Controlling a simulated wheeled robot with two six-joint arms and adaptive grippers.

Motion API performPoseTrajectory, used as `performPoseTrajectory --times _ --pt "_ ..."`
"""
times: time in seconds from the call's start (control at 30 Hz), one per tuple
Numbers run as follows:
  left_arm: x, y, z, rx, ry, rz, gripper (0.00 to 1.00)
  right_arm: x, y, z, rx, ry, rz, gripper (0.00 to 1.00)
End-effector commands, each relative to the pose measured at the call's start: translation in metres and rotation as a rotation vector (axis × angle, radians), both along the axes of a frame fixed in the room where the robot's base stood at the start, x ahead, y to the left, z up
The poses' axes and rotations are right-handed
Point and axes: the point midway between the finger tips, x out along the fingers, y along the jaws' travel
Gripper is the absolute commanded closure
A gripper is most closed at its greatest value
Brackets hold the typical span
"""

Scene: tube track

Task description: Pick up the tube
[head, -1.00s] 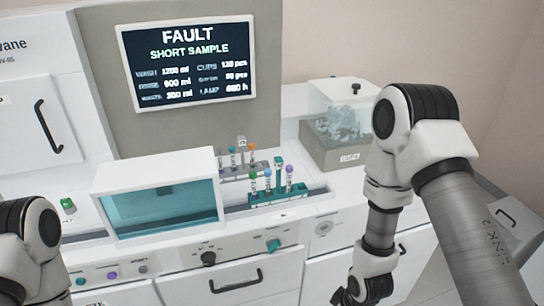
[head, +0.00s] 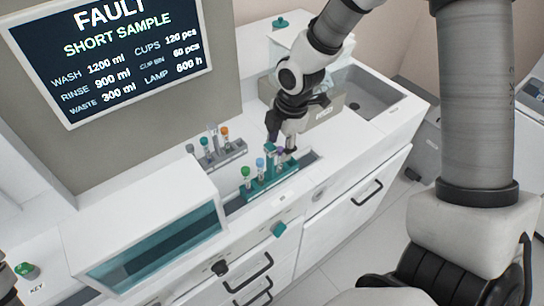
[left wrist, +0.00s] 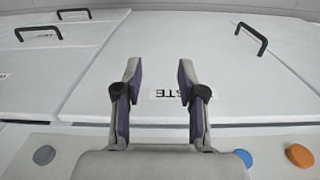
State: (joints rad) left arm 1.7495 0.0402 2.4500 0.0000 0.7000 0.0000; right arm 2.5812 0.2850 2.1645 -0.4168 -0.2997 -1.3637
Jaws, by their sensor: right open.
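A teal rack (head: 268,187) in the head view holds upright tubes: a green-capped tube (head: 245,174), a blue-capped tube (head: 260,166) and a purple-capped tube (head: 280,156) at its right end. A tall teal post stands among them. My right gripper (head: 281,143) is open, pointing down at the rack's right end, with its fingers close about the purple-capped tube's top. I cannot tell whether they touch it. My left gripper (left wrist: 157,82) is open and empty in the left wrist view, over white panels.
A grey rack (head: 222,155) with more tubes, one orange-capped, stands just behind. A white box with a teal window (head: 155,250) stands left of the racks. A clear-lidded waste bin (head: 325,112) and a sink (head: 365,100) lie behind and right of my right gripper.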

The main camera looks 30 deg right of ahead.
Motion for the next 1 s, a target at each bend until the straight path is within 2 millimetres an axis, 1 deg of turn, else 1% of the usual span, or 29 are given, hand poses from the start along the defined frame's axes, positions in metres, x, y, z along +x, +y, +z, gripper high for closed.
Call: performPoseTrajectory --times 0.3,0.4,0.57,0.6,0.67,0.7,0.73,1.0 --pt "0.000 0.000 0.002 0.000 0.000 0.000 0.60 0.001 0.000 -0.052 0.000 0.003 -0.002 0.51" --pt "0.000 0.000 0.002 0.000 0.000 0.000 0.60 0.003 0.001 -0.059 0.001 0.000 -0.001 0.51" --pt "0.000 0.000 0.002 0.000 0.000 0.000 0.60 0.003 0.001 -0.059 0.001 -0.001 -0.002 0.51" --pt "0.000 0.000 0.002 0.000 -0.001 0.000 0.60 0.003 0.001 -0.059 0.001 -0.001 -0.002 0.59" --pt "0.000 0.000 0.002 0.000 0.000 0.000 0.60 0.003 0.001 -0.059 0.001 -0.001 -0.002 0.80" --pt "0.000 0.000 0.002 0.000 0.000 0.000 0.60 0.003 0.001 -0.059 0.001 -0.001 -0.002 0.94" --pt "0.000 0.000 0.002 0.000 0.000 0.000 0.60 0.003 0.001 -0.059 0.001 0.000 -0.002 1.00" --pt "0.000 0.000 0.002 0.000 -0.001 0.000 0.60 0.004 0.001 -0.059 0.001 -0.003 -0.002 1.00"
